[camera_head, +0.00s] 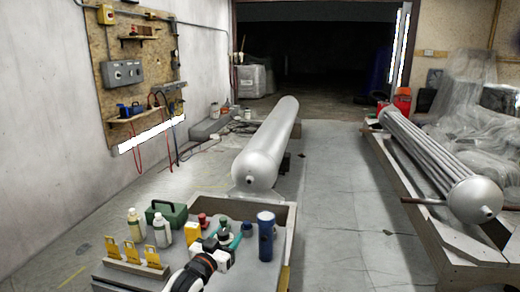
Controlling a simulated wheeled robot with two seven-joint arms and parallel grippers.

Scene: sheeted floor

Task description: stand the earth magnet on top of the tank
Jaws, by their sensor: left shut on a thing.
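The tank (262,150) is a long, light grey cylinder with a rounded near end, lying lengthwise beyond the workbench. Its top is bare. My left gripper (222,248), white and black, comes in at the bottom and reaches over the bench top among small items. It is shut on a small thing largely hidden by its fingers. I cannot tell for certain which item is the earth magnet. A red-topped piece (203,219) and a dark green-topped piece (224,222) stand just beyond the gripper, with teal parts (236,242) beside it. My right gripper is out of view.
The grey bench (120,276) also carries a blue cylinder (265,238), a green box (166,212), two bottles (135,225), a yellow item (193,237) and yellow-tabbed blocks (132,253). A tube bundle (425,150) lies on a stand at right. Floor between is clear.

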